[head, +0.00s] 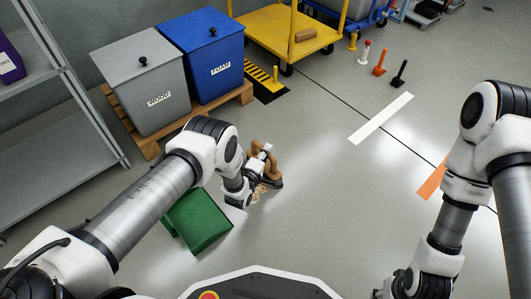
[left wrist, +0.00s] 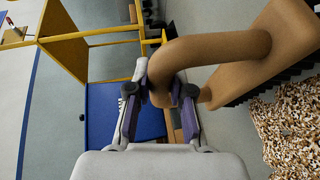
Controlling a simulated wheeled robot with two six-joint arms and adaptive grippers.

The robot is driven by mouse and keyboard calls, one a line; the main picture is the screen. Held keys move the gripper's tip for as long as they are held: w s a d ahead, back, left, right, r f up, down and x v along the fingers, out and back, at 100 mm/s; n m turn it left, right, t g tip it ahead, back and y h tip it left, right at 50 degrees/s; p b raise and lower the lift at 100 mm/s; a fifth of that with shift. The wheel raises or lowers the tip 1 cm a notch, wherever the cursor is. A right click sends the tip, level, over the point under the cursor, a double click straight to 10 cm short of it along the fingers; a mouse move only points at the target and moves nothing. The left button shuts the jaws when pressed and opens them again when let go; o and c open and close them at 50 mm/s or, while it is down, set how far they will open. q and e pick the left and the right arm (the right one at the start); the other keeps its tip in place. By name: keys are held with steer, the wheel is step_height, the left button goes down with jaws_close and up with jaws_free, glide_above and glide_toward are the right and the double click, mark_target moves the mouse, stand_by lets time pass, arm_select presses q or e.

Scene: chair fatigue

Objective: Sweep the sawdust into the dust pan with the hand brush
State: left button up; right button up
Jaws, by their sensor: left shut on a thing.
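My left gripper (head: 262,158) is shut on the brown looped handle of the hand brush (head: 268,167). In the left wrist view, the fingers (left wrist: 160,100) close around the handle of the brush (left wrist: 225,48), and its dark bristles face the sawdust. The tan sawdust (head: 260,191) lies on the floor beside the brush, partly hidden by my gripper. It fills the lower right of the left wrist view (left wrist: 290,125). The green dust pan (head: 203,222) lies on the floor left of the sawdust, partly behind my left arm. My right arm reaches the bottom edge; its fingers are not seen.
A grey wood bin (head: 140,85) and a blue foam bin (head: 203,55) stand on a pallet (head: 150,148) at the back left. A metal shelf (head: 60,130) is at the left. A yellow cart (head: 270,30) stands behind. The floor right of the brush is clear.

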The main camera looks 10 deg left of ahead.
arm_select(q)
jaws_close()
steer(key=shift+f+b, duration=0.7)
steer(key=shift+f, duration=0.1)
stand_by(0.4)
